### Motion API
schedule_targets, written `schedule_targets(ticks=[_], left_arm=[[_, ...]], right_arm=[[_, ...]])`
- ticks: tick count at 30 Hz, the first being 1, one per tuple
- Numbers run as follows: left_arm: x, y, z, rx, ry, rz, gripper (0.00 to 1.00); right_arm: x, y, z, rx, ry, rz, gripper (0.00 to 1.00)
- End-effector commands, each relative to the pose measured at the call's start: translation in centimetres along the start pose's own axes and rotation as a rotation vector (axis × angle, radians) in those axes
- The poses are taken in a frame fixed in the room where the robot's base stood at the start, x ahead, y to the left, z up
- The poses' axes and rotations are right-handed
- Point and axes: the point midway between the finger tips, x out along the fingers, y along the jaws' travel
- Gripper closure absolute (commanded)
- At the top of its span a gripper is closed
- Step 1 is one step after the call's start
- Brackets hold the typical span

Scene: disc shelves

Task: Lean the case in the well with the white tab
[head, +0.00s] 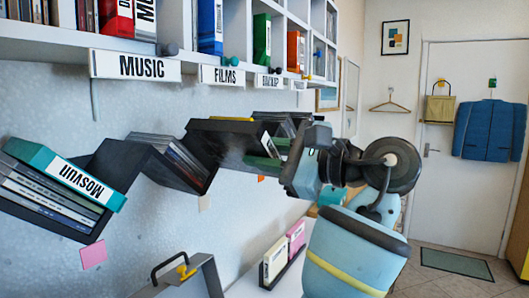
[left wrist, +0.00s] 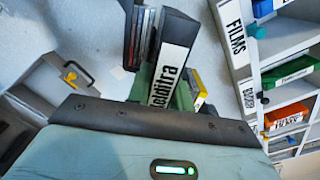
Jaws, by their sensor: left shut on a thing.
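A black zigzag rack (head: 118,160) runs along the wall. The white tab (head: 204,202) hangs below its middle well, where several thin cases (head: 170,150) lean. My left gripper (head: 292,168) is shut on a black case (head: 225,140) with a white label. The gripper hides part of the rack's right end. My right gripper is not in view.
A teal "Mosvun" case (head: 70,175) leans in the left well, above a pink tab (head: 93,255). An orange tab (head: 261,178) hangs farther right. Labelled shelves (head: 135,66) overhang the rack. A grey box with a handle (head: 185,278) and pink and cream boxes (head: 284,252) stand below.

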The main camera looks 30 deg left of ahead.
Motion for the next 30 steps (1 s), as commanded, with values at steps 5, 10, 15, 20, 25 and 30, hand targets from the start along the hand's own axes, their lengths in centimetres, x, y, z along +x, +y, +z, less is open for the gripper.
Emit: schedule_targets(ticks=[5,10,15,20,25,30], left_arm=[[-0.4,-0.1,0.2,-0.006,0.016,-0.004,1.0],[0.3,-0.1,0.1,-0.005,0.017,-0.003,1.0],[1.7,0.1,-0.2,-0.002,0.016,-0.003,1.0],[3.1,0.1,-0.3,-0.001,0.013,-0.003,1.0],[4.6,0.2,-0.4,-0.001,0.011,-0.004,1.0],[6.1,0.2,-0.5,0.0,0.011,-0.003,1.0]], right_arm=[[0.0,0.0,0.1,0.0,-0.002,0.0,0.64],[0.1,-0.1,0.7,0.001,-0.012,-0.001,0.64],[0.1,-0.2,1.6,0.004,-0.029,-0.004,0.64],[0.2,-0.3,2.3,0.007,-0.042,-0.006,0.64],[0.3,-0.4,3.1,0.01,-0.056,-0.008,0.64],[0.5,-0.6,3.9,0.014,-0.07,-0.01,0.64]])
